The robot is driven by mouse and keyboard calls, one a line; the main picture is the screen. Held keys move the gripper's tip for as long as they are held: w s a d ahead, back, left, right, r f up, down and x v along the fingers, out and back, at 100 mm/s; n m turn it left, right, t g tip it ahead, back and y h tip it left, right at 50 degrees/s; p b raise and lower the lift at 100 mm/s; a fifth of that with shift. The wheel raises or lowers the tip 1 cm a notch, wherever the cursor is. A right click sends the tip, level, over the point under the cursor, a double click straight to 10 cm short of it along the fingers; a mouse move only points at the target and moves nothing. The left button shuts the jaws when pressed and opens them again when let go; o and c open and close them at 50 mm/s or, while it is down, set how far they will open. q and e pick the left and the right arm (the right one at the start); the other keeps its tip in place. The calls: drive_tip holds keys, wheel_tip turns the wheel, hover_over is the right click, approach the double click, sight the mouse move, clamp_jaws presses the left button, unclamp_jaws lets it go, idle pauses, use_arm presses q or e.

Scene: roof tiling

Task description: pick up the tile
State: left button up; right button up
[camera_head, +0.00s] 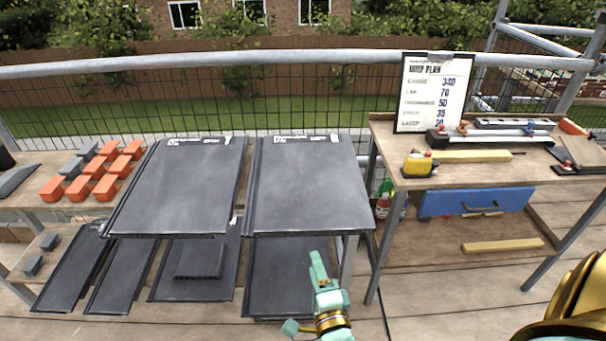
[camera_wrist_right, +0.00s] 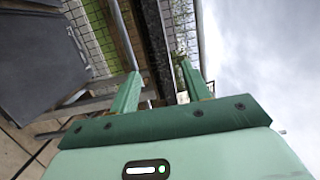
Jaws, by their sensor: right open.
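Two large dark grey roof tiles lie side by side on the rack top: the left tile (camera_head: 185,185) and the right tile (camera_head: 306,185). More dark tiles lie on the shelf below, such as the lower right one (camera_head: 285,278), with a smaller dark piece (camera_head: 199,258) on another. My right gripper (camera_head: 319,272) is in front of the lower right tile in the head view, below the rack top's front edge. In the right wrist view its fingers (camera_wrist_right: 160,70) are apart and hold nothing. A dark tile (camera_wrist_right: 40,50) shows left of them there. My left gripper is not in view.
Orange and grey blocks (camera_head: 105,168) sit on the bench at left. A workbench (camera_head: 480,175) at right holds a plan board (camera_head: 433,93), a yellow tool (camera_head: 418,164) and levels. A blue case (camera_head: 475,203) is under its top. A scaffold rail (camera_head: 250,58) runs behind.

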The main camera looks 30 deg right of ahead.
sight(308, 234)
drive_tip(key=b+x, duration=0.2)
drive_tip(key=x, duration=1)
drive_tip(key=shift+w+d, duration=0.1)
drive_tip(key=shift+d, duration=0.15)
drive_tip(key=shift+w+d+r, duration=0.1)
drive_tip(key=shift+w, duration=0.15)
clamp_jaws()
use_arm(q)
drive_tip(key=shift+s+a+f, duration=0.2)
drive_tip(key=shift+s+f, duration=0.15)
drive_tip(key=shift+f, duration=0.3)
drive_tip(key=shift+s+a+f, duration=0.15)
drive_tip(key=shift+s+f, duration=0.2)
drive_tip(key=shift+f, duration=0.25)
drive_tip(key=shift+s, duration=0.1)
